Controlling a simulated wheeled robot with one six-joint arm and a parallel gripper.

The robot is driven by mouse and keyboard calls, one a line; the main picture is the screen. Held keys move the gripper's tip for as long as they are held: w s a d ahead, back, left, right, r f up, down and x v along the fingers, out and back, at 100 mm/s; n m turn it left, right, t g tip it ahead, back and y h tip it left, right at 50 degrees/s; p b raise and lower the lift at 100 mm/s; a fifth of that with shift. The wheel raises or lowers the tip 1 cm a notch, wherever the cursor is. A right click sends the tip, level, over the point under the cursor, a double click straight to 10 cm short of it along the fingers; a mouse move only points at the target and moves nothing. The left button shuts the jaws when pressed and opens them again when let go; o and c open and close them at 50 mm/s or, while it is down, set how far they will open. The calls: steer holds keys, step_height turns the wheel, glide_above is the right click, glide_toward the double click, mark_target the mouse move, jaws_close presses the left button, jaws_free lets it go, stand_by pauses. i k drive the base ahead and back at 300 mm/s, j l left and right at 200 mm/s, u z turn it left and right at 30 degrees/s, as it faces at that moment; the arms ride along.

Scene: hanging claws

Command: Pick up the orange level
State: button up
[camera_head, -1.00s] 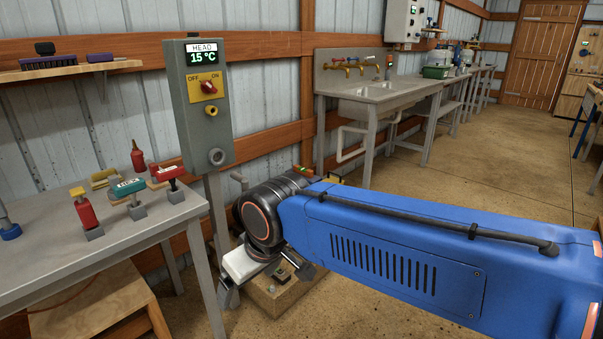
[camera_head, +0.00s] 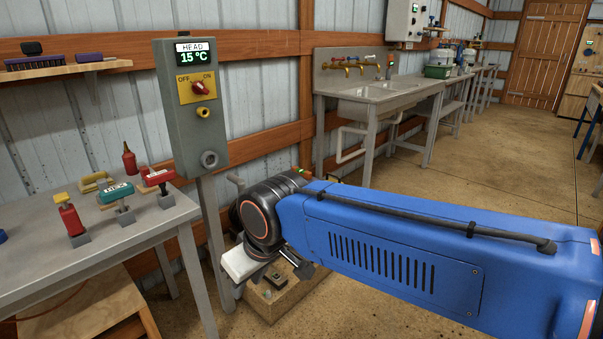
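I cannot clearly make out the orange level. A small orange and green patch (camera_head: 304,172) shows just above my arm's black joint, too small and too covered to identify. My gripper (camera_head: 282,275) hangs low at the end of my blue arm, beside a pale white part and above a wooden block on the floor. Its fingertips are small and dark, and I cannot tell whether they are open or shut. My arm hides much of the floor behind it.
A grey table (camera_head: 140,234) at left holds several hand tools, including a green one (camera_head: 116,193) and red ones. A grey control box (camera_head: 190,105) on a post stands close to my arm. A wooden block (camera_head: 270,300) lies below. A sink (camera_head: 385,92) is behind; open floor lies right.

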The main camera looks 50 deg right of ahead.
mark_target(308, 175)
steer(key=i+l+u, duration=0.25)
steer(key=l, duration=2.25)
steer(key=l+u, duration=0.25)
steer(key=l, duration=2.25)
steer(key=k, duration=0.05)
